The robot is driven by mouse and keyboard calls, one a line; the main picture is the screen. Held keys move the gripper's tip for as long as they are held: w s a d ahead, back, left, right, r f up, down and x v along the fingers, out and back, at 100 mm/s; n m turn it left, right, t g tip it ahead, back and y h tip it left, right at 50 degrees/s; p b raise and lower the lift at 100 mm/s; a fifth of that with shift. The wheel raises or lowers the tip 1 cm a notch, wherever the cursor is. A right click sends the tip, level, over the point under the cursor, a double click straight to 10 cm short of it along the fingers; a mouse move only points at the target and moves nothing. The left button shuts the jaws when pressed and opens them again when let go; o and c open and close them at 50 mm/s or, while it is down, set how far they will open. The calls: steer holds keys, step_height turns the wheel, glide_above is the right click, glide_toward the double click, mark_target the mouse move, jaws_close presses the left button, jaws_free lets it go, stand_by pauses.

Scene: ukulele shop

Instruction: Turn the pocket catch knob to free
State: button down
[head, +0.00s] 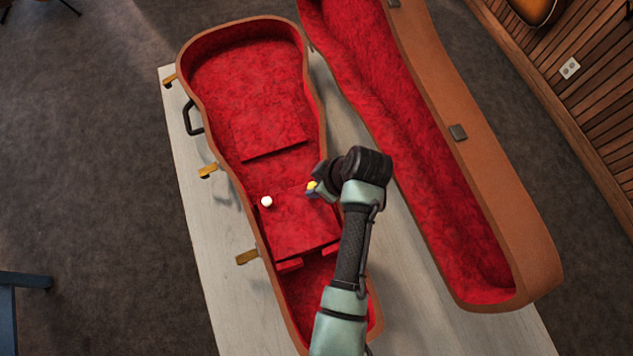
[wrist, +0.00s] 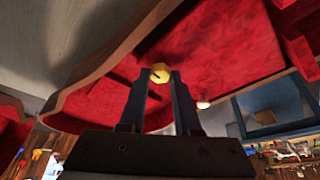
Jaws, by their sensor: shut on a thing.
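A small yellow knob (wrist: 160,73) with a dark slot or mark on its face sits between the tips of my gripper (wrist: 162,82) in the wrist view. My gripper is shut on it. In the head view the yellow knob (head: 312,186) shows at the left of my gripper (head: 318,186), over the red lining near the right wall of the open case (head: 188,65). A white round knob (head: 266,201) stands on the red pocket panel to the left, and it also shows in the wrist view (wrist: 203,104).
The case lies on a pale table (head: 215,260). Its lid (head: 500,215) lies open on the right, close to my arm. Brass latches (head: 247,257) and a black handle (head: 191,118) stick out on the left side. A blue stool (head: 22,280) stands at the lower left.

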steer(key=shift+n, duration=0.8)
steer(key=shift+g, duration=0.3)
steer(key=c, duration=0.6)
jaws_free()
steer(key=shift+d+r, duration=0.1)
steer(key=b+v, duration=0.1)
steer(key=v, duration=1.1)
steer(key=shift+d+r, duration=0.2)
steer(key=shift+r, duration=0.1)
